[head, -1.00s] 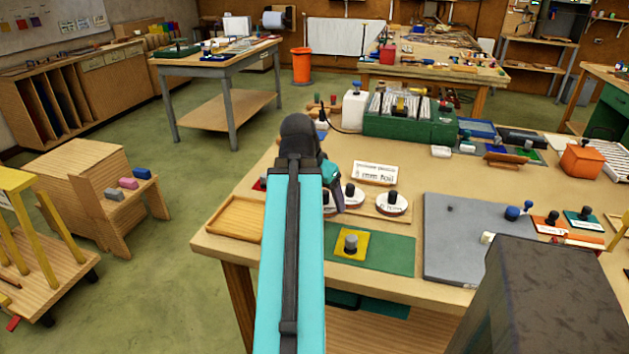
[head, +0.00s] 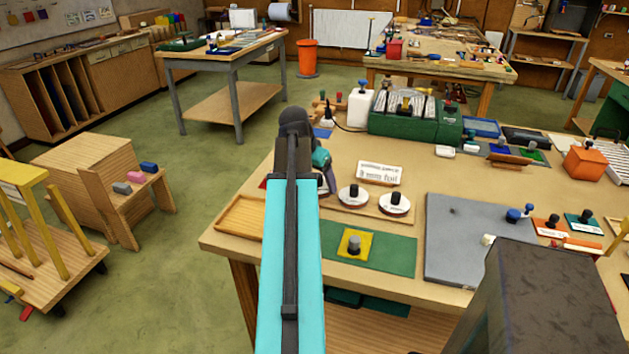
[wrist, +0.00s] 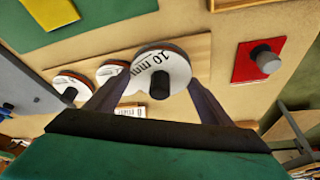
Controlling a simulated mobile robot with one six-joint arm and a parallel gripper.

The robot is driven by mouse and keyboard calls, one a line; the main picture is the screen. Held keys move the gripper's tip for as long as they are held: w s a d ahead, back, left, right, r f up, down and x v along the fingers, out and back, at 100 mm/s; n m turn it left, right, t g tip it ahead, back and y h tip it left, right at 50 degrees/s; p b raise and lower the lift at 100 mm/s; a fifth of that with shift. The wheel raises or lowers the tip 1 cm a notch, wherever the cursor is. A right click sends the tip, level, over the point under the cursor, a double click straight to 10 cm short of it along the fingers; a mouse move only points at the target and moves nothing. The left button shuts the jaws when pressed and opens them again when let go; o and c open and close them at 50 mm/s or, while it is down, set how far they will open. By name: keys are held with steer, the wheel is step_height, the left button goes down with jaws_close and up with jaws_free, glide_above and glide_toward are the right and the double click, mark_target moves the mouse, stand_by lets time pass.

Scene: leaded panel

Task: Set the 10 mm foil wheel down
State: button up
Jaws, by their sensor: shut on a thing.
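The 10 mm foil wheel (wrist: 151,61) is a white disc with a dark rim and black knob, label readable in the wrist view. My gripper (wrist: 160,86) is shut on it, a finger on either side. The wheel appears over the end of a wooden board (wrist: 195,50); I cannot tell whether it touches. Two similar wheels, the nearer (wrist: 113,69) and the farther (wrist: 71,83), stand beside it on the board. In the head view, those two show on the board (head: 374,207), while my arm hides the held wheel and most of my gripper (head: 327,182).
A red square with a grey knob (wrist: 243,72) lies beside the board. A foil sign (head: 380,173) stands behind the wheels. A green mat with a yellow square (head: 342,244) lies in front, a wooden tray (head: 226,226) at left, a grey slab (head: 463,225) at right.

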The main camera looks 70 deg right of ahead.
steer(key=shift+w+d+f, duration=0.1)
steer(key=shift+w+d, duration=0.35)
steer(key=shift+d, duration=0.15)
steer(key=shift+w+d+f, duration=0.1)
steer(key=shift+w+d, duration=0.3)
steer(key=shift+d, duration=0.2)
steer(key=shift+w+d+p, duration=0.3)
steer(key=shift+d+p, duration=0.05)
steer(key=shift+d, duration=0.05)
steer(key=shift+w+d+f, duration=0.1)
steer(key=shift+f+p, duration=0.6)
steer(key=shift+f, duration=1.1)
steer(key=shift+f, duration=0.15)
steer(key=o, duration=1)
steer(key=shift+r, duration=0.25)
